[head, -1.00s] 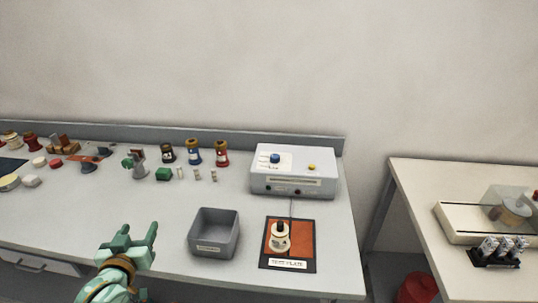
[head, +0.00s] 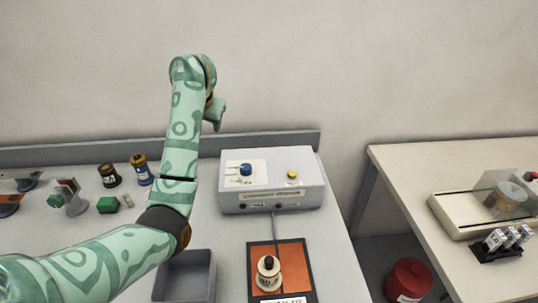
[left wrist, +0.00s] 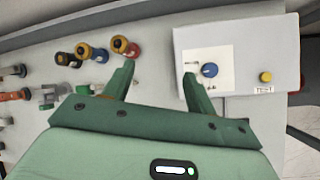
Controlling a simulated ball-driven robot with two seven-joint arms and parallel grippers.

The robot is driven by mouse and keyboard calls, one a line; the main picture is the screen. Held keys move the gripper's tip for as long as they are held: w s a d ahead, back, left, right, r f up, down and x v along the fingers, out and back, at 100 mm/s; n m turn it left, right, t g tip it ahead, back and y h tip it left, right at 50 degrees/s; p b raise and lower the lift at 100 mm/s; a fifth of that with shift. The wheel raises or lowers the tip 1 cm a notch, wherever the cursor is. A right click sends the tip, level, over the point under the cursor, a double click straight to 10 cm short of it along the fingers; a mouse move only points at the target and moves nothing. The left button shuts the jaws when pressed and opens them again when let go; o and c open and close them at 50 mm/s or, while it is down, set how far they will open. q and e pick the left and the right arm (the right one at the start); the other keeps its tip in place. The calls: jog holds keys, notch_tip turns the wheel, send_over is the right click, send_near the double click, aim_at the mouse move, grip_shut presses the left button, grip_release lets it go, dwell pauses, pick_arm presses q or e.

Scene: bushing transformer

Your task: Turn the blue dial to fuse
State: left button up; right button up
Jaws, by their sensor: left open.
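The blue dial (head: 246,169) sits on a white label on top of the grey tester box (head: 240,203), towards its left side. The label's words are too small to read. My left arm reaches up over the bench, and my left gripper (head: 215,112) is raised to the left of the box, partly hidden by its own wrist. In the left wrist view the gripper (left wrist: 157,75) is open and empty. There the blue dial (left wrist: 210,70) shows just beyond the right finger's tip, apart from it as far as I can tell. My right gripper is not in view.
A yellow button (head: 292,175) is on the box's right side. An orange test plate (head: 293,262) with a cream bushing (head: 268,280) lies in front. A grey bin (head: 200,256) and several coloured bushings (head: 141,169) stand left. A second table (head: 400,180) is right.

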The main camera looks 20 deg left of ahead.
aim_at(246, 166)
pick_arm(q)
jog(key=s+d+f+m+h, duration=0.1)
jog(key=d+f+m+h, duration=0.2)
jog(key=d, duration=0.5)
jog(key=shift+g+h, duration=0.5)
jog(key=shift+h, duration=0.2)
jog(key=b+x, duration=0.2)
jog(key=x, duration=0.2)
jog(key=b+x, duration=0.2)
jog(key=x, duration=0.3)
jog(key=b+x, duration=0.2)
jog(key=x, duration=0.2)
jog(key=shift+w+a+f, duration=0.25)
jog(key=shift+a+f, duration=0.05)
jog(key=shift+f, duration=0.05)
jog(key=shift+w+f, duration=0.25)
jog(key=shift+f, duration=0.2)
jog(key=c, duration=1)
